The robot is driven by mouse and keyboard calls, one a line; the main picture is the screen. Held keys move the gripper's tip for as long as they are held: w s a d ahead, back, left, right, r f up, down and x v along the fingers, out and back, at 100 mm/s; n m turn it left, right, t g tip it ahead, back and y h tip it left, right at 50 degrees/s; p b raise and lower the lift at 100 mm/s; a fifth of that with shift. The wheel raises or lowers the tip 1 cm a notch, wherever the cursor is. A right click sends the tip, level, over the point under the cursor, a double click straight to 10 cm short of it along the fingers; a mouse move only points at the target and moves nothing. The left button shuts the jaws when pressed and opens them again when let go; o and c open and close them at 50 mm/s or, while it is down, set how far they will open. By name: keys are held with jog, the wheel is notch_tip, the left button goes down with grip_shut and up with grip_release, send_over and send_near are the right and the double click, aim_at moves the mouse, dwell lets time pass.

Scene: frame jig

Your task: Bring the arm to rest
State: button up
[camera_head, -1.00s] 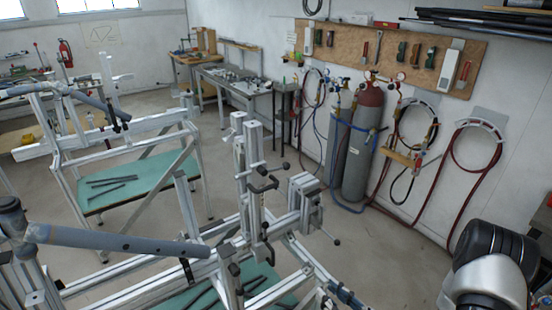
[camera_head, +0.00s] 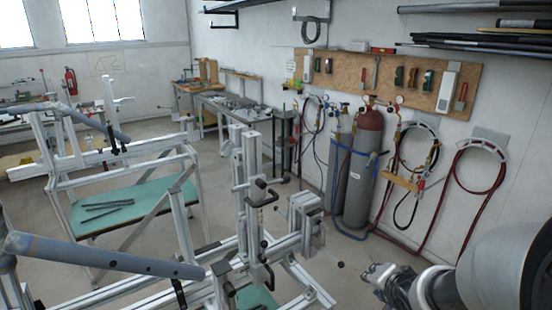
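My arm comes in at the lower right of the head view, a silver and black link ending in my gripper (camera_head: 378,277). The gripper is small and partly turned away, so I cannot tell whether its fingers are open or shut. Nothing is visible in it. It is in front of the bare floor, just right of the near frame jig (camera_head: 255,205) in the picture.
A grey tube (camera_head: 100,256) lies across the near jig. A second jig (camera_head: 130,162) with a green shelf (camera_head: 150,203) stands behind it. Gas cylinders (camera_head: 361,185) and hung hoses (camera_head: 475,180) line the right wall. A workbench (camera_head: 235,108) stands at the back.

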jog(key=s+a+r+n+g+b, duration=0.1)
jog(key=s+a+n, duration=0.2)
jog(key=s, duration=0.5)
jog(key=s+a+r+n+g+b, duration=0.2)
jog(key=s+a+n, duration=0.1)
jog(key=s, duration=0.5)
jog(key=s+a+r+n+g+y+b, duration=0.1)
jog(key=s+a+n, duration=0.3)
jog(key=s, duration=0.4)
jog(key=shift+s+r+n+b, duration=0.15)
jog(key=shift+s+n+b, duration=0.15)
jog(key=shift+b, duration=0.15)
